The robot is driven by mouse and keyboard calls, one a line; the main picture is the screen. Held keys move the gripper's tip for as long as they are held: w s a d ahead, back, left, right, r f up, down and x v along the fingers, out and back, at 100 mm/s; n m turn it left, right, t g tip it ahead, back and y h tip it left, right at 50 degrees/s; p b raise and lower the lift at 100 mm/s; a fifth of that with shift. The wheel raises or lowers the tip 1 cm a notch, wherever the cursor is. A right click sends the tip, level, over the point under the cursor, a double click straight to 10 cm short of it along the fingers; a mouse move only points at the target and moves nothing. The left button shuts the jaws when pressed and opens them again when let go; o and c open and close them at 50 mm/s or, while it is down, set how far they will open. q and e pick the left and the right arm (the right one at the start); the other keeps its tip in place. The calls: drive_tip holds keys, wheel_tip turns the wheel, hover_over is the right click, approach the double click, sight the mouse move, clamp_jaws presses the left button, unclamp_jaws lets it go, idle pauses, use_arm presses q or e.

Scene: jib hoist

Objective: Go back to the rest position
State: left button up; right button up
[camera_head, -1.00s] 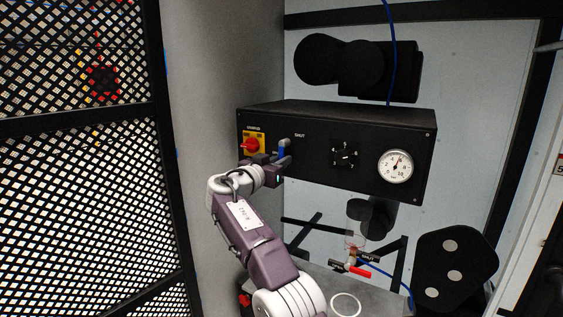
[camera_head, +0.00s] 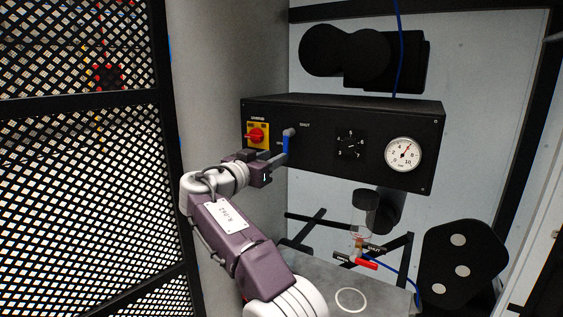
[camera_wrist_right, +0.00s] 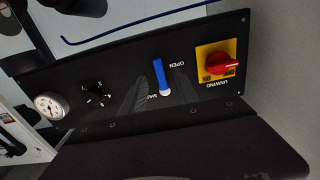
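My right gripper (camera_head: 275,163) is in front of the black control box (camera_head: 330,180), near the lower end of a blue lever (camera_head: 286,145). In the head view its tip seems to overlap that end; I cannot tell the gap or whether the fingers are open. My left gripper is not in view.
A red knob on a yellow plate (camera_head: 248,126) is left of the lever, and a white gauge (camera_head: 403,154) is at the right. Black mesh fencing (camera_head: 80,200) stands at the left. Below the box is a grey table (camera_head: 390,296) with a red-handled valve (camera_head: 366,264).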

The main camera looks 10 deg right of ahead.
drive_tip(key=shift+v, duration=1)
